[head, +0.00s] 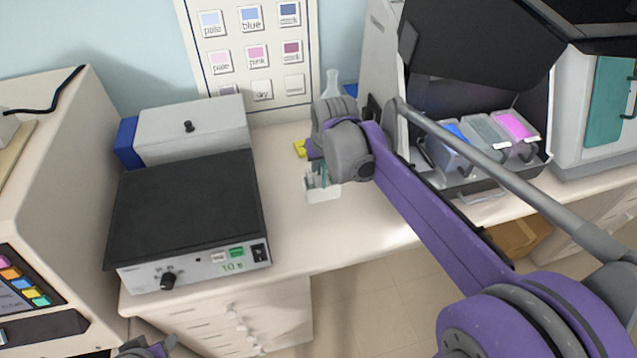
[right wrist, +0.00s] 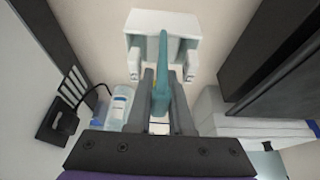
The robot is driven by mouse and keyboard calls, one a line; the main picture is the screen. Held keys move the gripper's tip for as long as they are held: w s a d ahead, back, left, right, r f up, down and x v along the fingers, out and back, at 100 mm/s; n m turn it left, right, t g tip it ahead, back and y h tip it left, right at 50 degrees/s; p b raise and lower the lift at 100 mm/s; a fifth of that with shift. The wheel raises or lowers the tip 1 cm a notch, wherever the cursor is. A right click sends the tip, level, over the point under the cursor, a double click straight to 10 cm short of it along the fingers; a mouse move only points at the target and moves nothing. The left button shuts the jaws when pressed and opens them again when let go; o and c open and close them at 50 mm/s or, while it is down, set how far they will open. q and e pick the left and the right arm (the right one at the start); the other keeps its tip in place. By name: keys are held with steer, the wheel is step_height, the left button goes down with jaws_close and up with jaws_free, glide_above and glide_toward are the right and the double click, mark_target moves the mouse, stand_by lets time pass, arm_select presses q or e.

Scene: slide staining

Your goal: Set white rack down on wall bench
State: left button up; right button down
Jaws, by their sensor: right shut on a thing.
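The white rack (head: 323,194) is at the middle of the head view, over the bare part of the wall bench (head: 290,232). It looks upright; I cannot tell whether its bottom touches the bench. In the right wrist view the rack (right wrist: 163,22) lies beyond the fingers, with a teal handle-like piece (right wrist: 162,62) running from it to the jaws. My right gripper (right wrist: 162,98) is shut on that teal piece. In the head view my right wrist hides most of the gripper.
A black-topped hot plate (head: 188,210) and a white lidded box (head: 192,130) stand left of the rack. An open dark cabinet (head: 480,55) with several coloured staining containers (head: 515,127) is at right. A clear bottle (right wrist: 118,107) and a yellow item (head: 299,148) are close by.

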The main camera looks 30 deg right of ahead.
mark_target(320, 178)
steer(key=shift+f, duration=2.7)
steer(key=shift+f, duration=0.25)
steer(key=c, duration=0.8)
jaws_free()
steer(key=shift+r, duration=0.1)
steer(key=shift+r, duration=0.1)
